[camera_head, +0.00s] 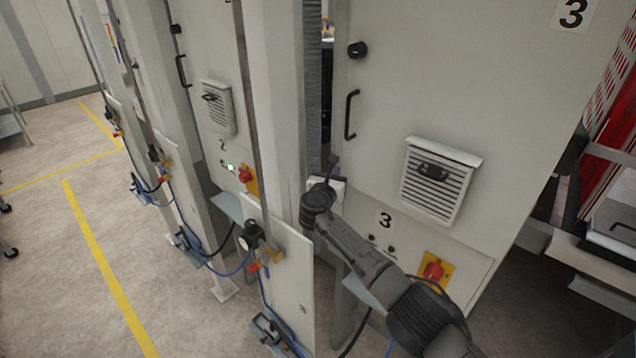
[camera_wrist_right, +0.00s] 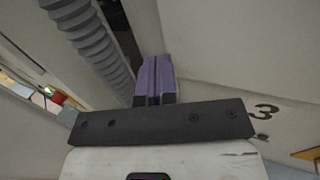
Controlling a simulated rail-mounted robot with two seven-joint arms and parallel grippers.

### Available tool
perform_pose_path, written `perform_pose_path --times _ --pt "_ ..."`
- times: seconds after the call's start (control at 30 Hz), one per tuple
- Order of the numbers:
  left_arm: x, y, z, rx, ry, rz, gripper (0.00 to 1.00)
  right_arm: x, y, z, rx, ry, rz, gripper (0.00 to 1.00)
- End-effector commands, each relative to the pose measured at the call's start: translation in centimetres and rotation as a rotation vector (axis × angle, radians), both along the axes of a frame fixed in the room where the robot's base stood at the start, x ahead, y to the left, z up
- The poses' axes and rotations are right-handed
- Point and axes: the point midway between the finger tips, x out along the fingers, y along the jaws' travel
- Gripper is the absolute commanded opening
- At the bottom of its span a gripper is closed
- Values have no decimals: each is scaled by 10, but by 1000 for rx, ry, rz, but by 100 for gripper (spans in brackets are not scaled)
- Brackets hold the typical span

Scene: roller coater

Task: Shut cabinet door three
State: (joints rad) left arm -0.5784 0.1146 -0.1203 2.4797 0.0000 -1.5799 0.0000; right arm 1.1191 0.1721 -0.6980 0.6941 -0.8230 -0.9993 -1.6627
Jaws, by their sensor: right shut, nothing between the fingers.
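Cabinet door three (camera_head: 450,75) is a large pale grey panel with a black handle (camera_head: 350,115), a round black lock (camera_head: 357,49) and a vent grille (camera_head: 438,180). A dark gap shows along its left edge, so it stands ajar. My right gripper (camera_head: 333,160) is at that left edge, below the handle. In the right wrist view its purple-grey fingers (camera_wrist_right: 154,80) are shut together with nothing between them, close to the door's pale surface (camera_wrist_right: 225,55). I cannot tell whether they touch it. My left gripper is out of view.
A pale post (camera_head: 275,90) stands left of the gap, with a ribbed grey hose (camera_wrist_right: 92,40) beside it. A lower panel with a red switch (camera_head: 433,271) is under the door. Cabinet two (camera_head: 205,40) is further left. Open floor (camera_head: 50,270) lies at the left.

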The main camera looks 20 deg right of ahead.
Motion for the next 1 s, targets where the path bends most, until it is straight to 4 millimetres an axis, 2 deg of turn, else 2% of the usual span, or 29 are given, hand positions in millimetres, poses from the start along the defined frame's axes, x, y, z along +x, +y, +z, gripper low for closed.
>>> perform_pose_path --times 0.03,0.3,0.5,0.83,1.0 --pt "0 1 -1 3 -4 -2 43 -4 11 -2 1 -2 4 0" --pt "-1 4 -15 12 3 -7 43 -26 57 0 -1 -4 4 0" --pt "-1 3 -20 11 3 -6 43 -37 80 2 -3 -5 3 0" --pt "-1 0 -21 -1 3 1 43 -43 91 4 11 -18 1 0" --pt "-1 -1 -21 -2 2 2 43 -44 90 4 163 -148 -8 0"
